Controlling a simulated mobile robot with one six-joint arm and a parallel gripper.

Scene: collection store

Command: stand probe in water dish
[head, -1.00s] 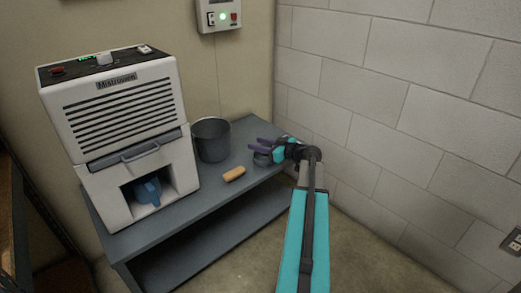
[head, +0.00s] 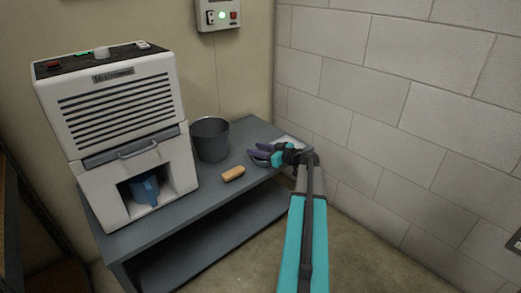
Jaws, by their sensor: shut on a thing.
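My gripper (head: 262,152), with purple fingers, is at the right end of the grey bench, pointing left. It is shut on a small dark grey thing (head: 258,163) that shows only partly at and below the fingers. I cannot tell from its shape whether this is the probe, nor whether it touches the bench top. I cannot clearly make out a water dish. A pale flat thing (head: 291,142) lies behind the gripper near the wall, mostly hidden by it.
On the bench (head: 160,212) stand a white louvred machine (head: 118,115) with a blue container (head: 145,189) in its opening, and a dark grey bucket (head: 211,140). A tan block-like thing (head: 233,174) lies in front of the bucket. A block wall bounds the right.

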